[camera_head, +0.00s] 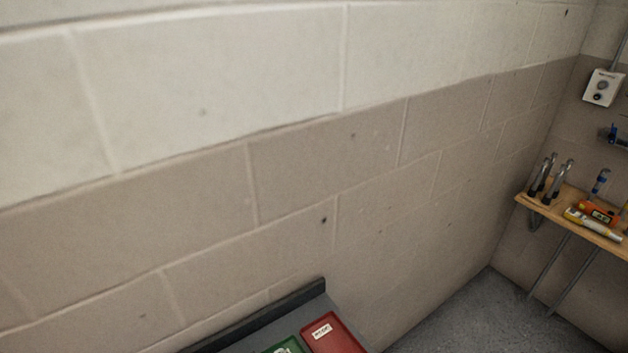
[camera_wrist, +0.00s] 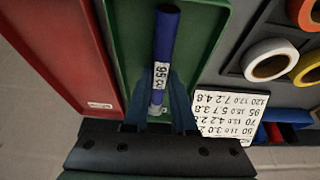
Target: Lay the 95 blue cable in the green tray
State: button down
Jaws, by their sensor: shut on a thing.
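The blue cable (camera_wrist: 167,39) with a white label reading 95 shows in the wrist view. My gripper (camera_wrist: 160,94) is shut on it, with a dark blue finger on each side of its labelled part. The cable's far end points up the picture, over the green tray (camera_wrist: 120,47). I cannot tell whether the cable touches the tray floor. In the head view only a corner of the green tray (camera_head: 272,350) shows at the bottom edge, and my gripper and the cable are out of that view.
A red tray (camera_wrist: 58,45) adjoins the green one; it also shows in the head view (camera_head: 341,339). Right of the green tray are tape rolls (camera_wrist: 270,60) and a card of numbers (camera_wrist: 230,114). A wooden shelf (camera_head: 575,220) with tools stands far right.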

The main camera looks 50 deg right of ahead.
jog(key=shift+f, duration=0.15)
dwell(0.4)
jog(key=c, duration=0.7)
grip_release()
jog(key=shift+o, duration=0.2)
notch_tip(320, 180, up, 7)
jog(key=p, duration=0.6)
jog(key=shift+p, duration=0.3)
